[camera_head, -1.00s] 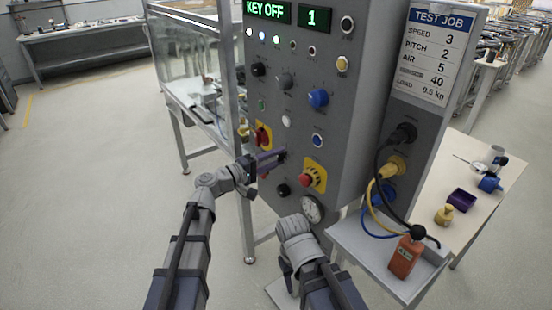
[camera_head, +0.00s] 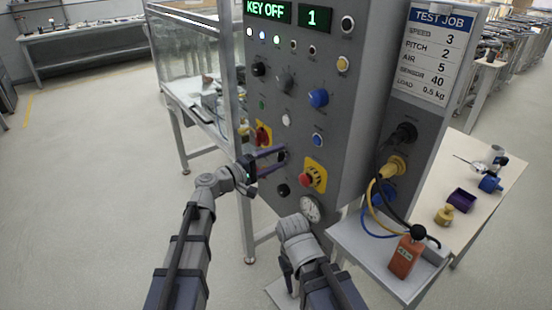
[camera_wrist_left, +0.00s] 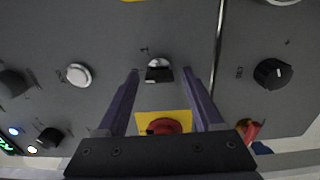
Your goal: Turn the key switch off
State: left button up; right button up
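The key switch (camera_wrist_left: 158,71) shows in the left wrist view as a dark key in a silver collar on the grey panel. In the head view it is mostly hidden behind my left fingers. My left gripper (camera_head: 270,160) is open, with its purple fingers at the panel. In the left wrist view its fingertips (camera_wrist_left: 160,78) stand to either side of the key, with gaps on both sides. The display (camera_head: 268,11) reads KEY OFF. My right gripper (camera_head: 288,270) hangs low in front of the cabinet; its fingers are too unclear to judge.
A red knob on a yellow plate (camera_head: 317,167) sits to the right of my left gripper. A red handle (camera_head: 263,134) is just above it, and a gauge (camera_head: 311,208) is below.

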pick_arm(q)
jog(key=v, duration=0.7)
jog(key=shift+s+a, duration=0.25)
jog(key=shift+a, duration=0.05)
